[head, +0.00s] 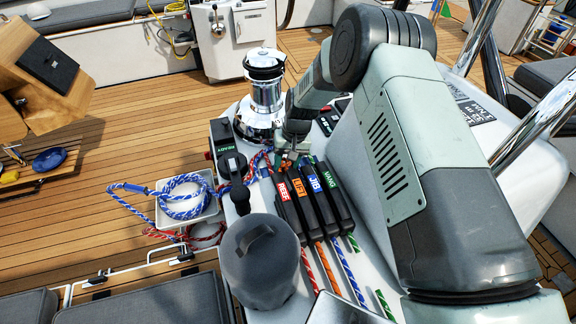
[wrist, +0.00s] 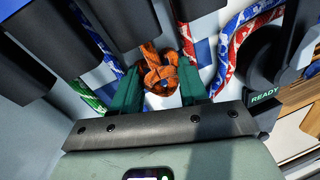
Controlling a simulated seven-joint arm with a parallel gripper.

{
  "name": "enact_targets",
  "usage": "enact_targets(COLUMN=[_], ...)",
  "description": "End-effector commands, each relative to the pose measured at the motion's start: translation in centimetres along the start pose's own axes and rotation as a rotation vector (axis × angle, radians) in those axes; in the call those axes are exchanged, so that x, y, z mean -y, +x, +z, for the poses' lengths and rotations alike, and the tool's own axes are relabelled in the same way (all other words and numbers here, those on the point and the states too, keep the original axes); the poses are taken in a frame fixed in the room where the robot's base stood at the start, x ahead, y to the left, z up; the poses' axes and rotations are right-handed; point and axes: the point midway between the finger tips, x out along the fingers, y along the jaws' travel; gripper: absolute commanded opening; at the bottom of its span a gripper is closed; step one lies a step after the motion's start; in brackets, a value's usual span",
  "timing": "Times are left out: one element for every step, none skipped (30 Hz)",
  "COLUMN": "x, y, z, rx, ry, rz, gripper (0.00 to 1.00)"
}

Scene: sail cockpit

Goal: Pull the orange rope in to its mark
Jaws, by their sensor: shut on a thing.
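The orange rope runs out of the near end of the black clutch labelled LIFT (head: 301,188) in the head view, where a length of orange rope (head: 328,268) lies on the white deck. In the wrist view a knotted bunch of the orange rope (wrist: 160,72) sits between my two green fingers. My gripper (wrist: 160,88) is shut on it, just beyond the far end of the clutches. In the head view my gripper (head: 287,160) is small and partly hidden by my arm. I cannot make out a mark on the rope.
Clutches labelled REEF (head: 282,190), JIB (head: 317,182) and VANG (head: 331,178) flank LIFT. A chrome winch (head: 264,95) stands behind. A black READY unit (wrist: 265,98) is close on the right. A tray with blue rope (head: 212,212) and a grey cylinder (head: 262,265) stand left and front.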

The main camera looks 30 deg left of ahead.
Motion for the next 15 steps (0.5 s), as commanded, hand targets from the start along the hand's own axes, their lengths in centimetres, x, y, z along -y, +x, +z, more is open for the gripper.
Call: enact_targets(x=[0.2,0.3,0.5,0.6,0.6,0.8,0.8,0.9,1.0,1.0,1.0,1.1,1.1,1.1,1.1], y=[0.1,0.1,0.1,0.2,0.2,0.2,0.2,0.2,0.2,0.2,0.2,0.2,0.2,0.2,0.2], z=[-1.1,-1.6,-2.3,-2.8,-3.2,-3.7,-4.1,-4.4,-4.8,-5.0,-5.2,-5.5,-5.6,-5.7,-5.7], rx=[-0.01,-0.011,-0.011,-0.012,-0.011,-0.011,-0.011,-0.011,-0.011,-0.011,-0.01,-0.011,-0.011,-0.011,-0.009], ry=[-0.001,-0.001,-0.001,-0.001,-0.001,-0.002,-0.001,-0.001,-0.001,-0.001,0.0,0.0,0.0,0.0,0.0], rz=[-0.001,-0.001,-0.001,-0.001,-0.001,-0.001,-0.001,-0.001,-0.001,-0.001,-0.001,-0.001,-0.001,-0.001,-0.001], gripper=[0.0,0.0,0.0,0.0,0.0,0.0,0.0,0.0,0.0,0.0,0.0,0.0,0.0,0.0,0.0])
